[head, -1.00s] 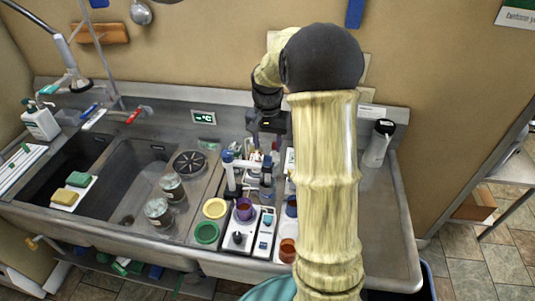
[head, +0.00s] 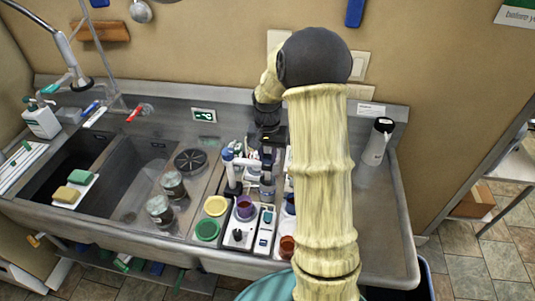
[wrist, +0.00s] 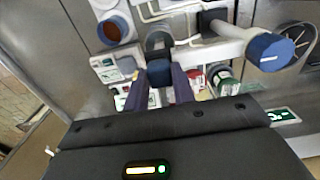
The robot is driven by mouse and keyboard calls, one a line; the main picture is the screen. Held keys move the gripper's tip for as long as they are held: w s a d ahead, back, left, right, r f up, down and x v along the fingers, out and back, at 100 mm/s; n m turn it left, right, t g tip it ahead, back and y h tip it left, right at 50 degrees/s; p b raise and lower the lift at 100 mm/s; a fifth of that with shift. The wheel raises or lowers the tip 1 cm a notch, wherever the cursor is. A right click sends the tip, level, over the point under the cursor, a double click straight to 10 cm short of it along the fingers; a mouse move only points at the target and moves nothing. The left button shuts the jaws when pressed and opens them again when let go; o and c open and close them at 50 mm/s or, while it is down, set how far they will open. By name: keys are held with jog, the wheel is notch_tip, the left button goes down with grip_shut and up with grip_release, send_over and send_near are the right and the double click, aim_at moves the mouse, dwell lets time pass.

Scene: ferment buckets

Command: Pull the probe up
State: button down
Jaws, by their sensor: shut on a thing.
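My gripper (wrist: 160,88) is shut on a dark blue cap, which I take to be the top of the probe (wrist: 158,71). In the head view my gripper (head: 268,150) is above the equipment by the sink, just right of a stand with a blue knob (head: 228,154). In the wrist view this large blue knob (wrist: 270,50) is at the right, on a pale horizontal arm. A grey round part (wrist: 158,40) lies just beyond the cap. The probe's lower part is hidden, and I cannot tell how far it is inserted.
A purple-rimmed cup (head: 245,207), a yellow lid (head: 215,206) and a green lid (head: 207,230) stand in front. A small control box (head: 238,236) is near the front edge. Two jars (head: 160,210) stand to the left. The right drainboard (head: 375,210) is mostly clear.

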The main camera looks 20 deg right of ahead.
notch_tip(320, 180, up, 6)
jog(key=p, duration=0.3)
jog(key=shift+w, duration=0.15)
jog(key=shift+r, duration=0.1)
jog(key=c, duration=1.3)
grip_release()
jog(key=shift+o, duration=0.7)
notch_tip(320, 180, up, 17)
jog(key=b, duration=0.2)
jog(key=shift+r+b, duration=0.15)
jog(key=shift+b, duration=0.2)
